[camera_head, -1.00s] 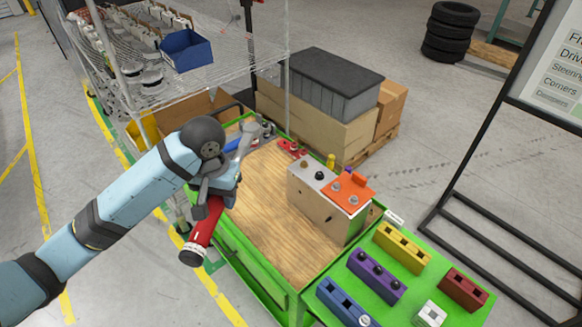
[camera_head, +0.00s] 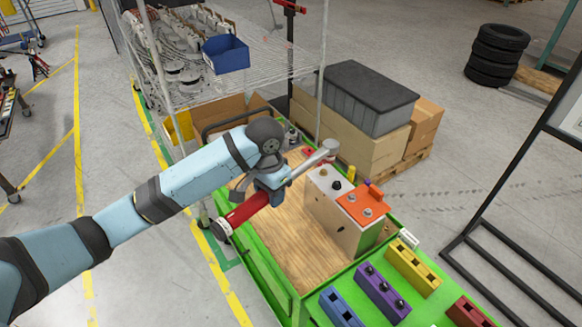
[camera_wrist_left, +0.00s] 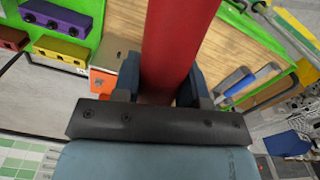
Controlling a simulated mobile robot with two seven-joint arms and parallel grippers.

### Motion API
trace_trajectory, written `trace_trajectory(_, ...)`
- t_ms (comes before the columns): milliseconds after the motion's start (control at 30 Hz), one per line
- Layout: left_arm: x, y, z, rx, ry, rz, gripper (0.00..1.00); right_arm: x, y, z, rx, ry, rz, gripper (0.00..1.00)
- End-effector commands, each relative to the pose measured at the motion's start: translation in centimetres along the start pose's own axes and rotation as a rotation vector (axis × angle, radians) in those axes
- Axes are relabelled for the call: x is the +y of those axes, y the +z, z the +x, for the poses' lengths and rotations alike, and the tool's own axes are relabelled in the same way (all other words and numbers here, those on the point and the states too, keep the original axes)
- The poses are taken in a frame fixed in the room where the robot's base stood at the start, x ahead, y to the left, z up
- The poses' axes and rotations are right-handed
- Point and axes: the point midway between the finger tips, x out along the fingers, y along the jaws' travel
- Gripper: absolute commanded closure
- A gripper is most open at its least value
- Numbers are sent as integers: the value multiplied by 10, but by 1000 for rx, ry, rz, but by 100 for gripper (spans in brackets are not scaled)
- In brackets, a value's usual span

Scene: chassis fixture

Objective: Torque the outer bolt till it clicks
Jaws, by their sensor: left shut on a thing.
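My left gripper (camera_head: 268,182) is shut on a wrench with a red handle (camera_head: 242,211) and a grey metal head (camera_head: 330,148). The wrench is tilted, its head up and to the right, near the back left edge of the fixture block (camera_head: 338,222). I cannot tell how high the head is above it; it does not sit on a bolt. The block has a grey top and an orange plate (camera_head: 362,203). A dark bolt (camera_head: 337,185) and silver bolts (camera_head: 367,211) stand on top. In the left wrist view the red handle (camera_wrist_left: 172,45) runs between the fingers.
The block stands on a wooden bench top (camera_head: 290,240) in a green cart. Yellow (camera_head: 412,270) and purple (camera_head: 382,292) holders lie on the green shelf at right. Boxes with a grey bin (camera_head: 368,98) stand behind. A wire rack (camera_head: 270,60) rises at the back left.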

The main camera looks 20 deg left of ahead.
Motion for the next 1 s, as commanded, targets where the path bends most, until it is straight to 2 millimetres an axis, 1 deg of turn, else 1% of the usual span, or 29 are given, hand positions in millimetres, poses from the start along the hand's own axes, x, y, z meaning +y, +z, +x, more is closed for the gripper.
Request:
trace_trajectory(33,-4,-16,2,1,1,96,100,0,0,0,0,0,0,50)
trace_trajectory(200,-16,-60,15,-2,0,456,100,0,0,0,0,0,0,50)
trace_trajectory(300,-25,-82,21,-2,-5,643,100,1,0,0,0,1,0,50)
trace_trajectory(433,-36,-104,25,-3,-14,834,100,1,0,0,0,2,0,50)
trace_trajectory(500,-40,-112,27,-3,-19,908,100,1,0,0,0,2,-1,50)
trace_trajectory(633,-46,-120,29,-5,-25,992,100,2,0,0,0,3,-1,50)
trace_trajectory(867,-47,-122,32,-5,-26,1020,100,2,0,0,0,3,-2,50)
trace_trajectory(1000,-47,-122,38,-6,-25,1019,100,2,0,0,0,3,-2,50)
